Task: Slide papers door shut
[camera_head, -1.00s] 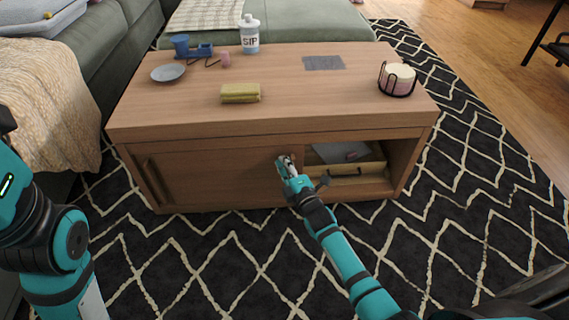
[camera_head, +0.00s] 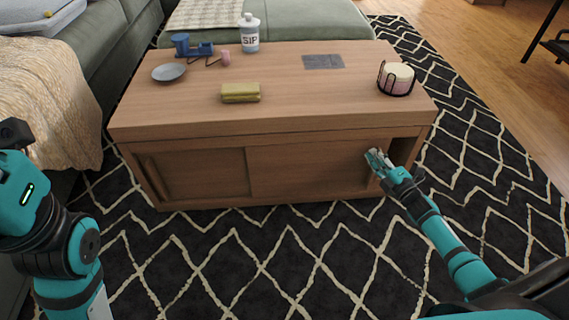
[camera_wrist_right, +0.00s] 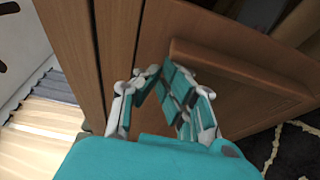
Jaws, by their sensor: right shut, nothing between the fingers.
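The wooden coffee table has a sliding door (camera_head: 305,168) on its front right half. It covers most of the opening, and a dark gap (camera_head: 404,152) shows between its right edge and the table's right side. My right gripper (camera_head: 374,158) is at the door's right part, by its handle, shut and empty. In the right wrist view my right gripper (camera_wrist_right: 163,78) is close to the door's wooden face and the long handle bar (camera_wrist_right: 240,75). I cannot tell whether they touch. A second door panel (camera_head: 195,177) covers the left half. My left arm shows at the left; its fingers are not visible.
On the tabletop (camera_head: 310,108) are a yellow folded cloth (camera_head: 240,93), a grey plate (camera_head: 168,72), a white bottle (camera_head: 249,33) and a candle in a black holder (camera_head: 396,78). The patterned rug (camera_head: 260,255) in front is clear. A green sofa stands behind and left.

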